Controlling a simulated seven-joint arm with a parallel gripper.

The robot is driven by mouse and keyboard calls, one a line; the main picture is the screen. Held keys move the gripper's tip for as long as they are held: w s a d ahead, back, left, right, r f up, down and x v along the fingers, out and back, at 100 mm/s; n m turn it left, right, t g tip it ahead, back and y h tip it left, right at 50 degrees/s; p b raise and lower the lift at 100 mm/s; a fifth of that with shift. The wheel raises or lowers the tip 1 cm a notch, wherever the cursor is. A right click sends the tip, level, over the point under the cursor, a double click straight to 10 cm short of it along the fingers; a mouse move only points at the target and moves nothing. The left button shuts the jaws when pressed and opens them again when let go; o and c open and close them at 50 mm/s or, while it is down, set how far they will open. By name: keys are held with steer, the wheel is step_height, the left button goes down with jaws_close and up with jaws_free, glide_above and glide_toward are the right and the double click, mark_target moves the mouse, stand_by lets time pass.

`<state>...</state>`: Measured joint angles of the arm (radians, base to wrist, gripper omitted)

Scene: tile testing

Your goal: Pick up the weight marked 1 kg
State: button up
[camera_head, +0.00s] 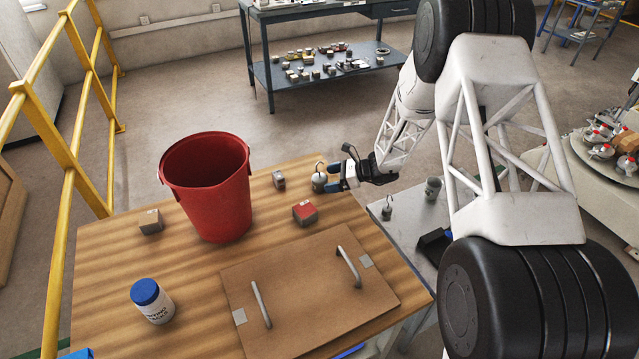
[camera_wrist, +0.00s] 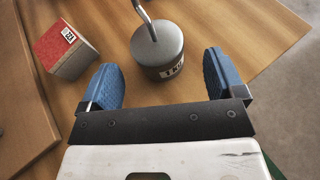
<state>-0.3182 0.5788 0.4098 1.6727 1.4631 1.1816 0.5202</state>
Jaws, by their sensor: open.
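The weight (camera_wrist: 158,48) is a grey cylinder with a hook on top and a label on its side that appears to read 1 kg. It stands upright on the wooden table, and in the head view (camera_head: 319,181) it is near the table's far right edge. My gripper (camera_wrist: 166,77) is open, its two blue fingers pointing at the weight, one to each side of its near face. The weight lies just beyond the fingertips, mostly ahead of them. In the head view my gripper (camera_head: 330,180) reaches in from the right, close beside the weight.
A red-topped block (camera_wrist: 64,48) stands left of the weight. A board with two handles (camera_head: 310,290) lies in front. Another hooked weight (camera_head: 387,210) stands on the grey table to the right.

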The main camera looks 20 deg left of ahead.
mark_target(319, 179)
steer(key=shift+x, duration=2.3)
steer(key=shift+s, duration=0.1)
steer(key=shift+c, duration=0.4)
steer(key=shift+r, duration=0.1)
jaws_close()
steer(key=shift+r, duration=0.2)
steer(key=shift+r, duration=4.85)
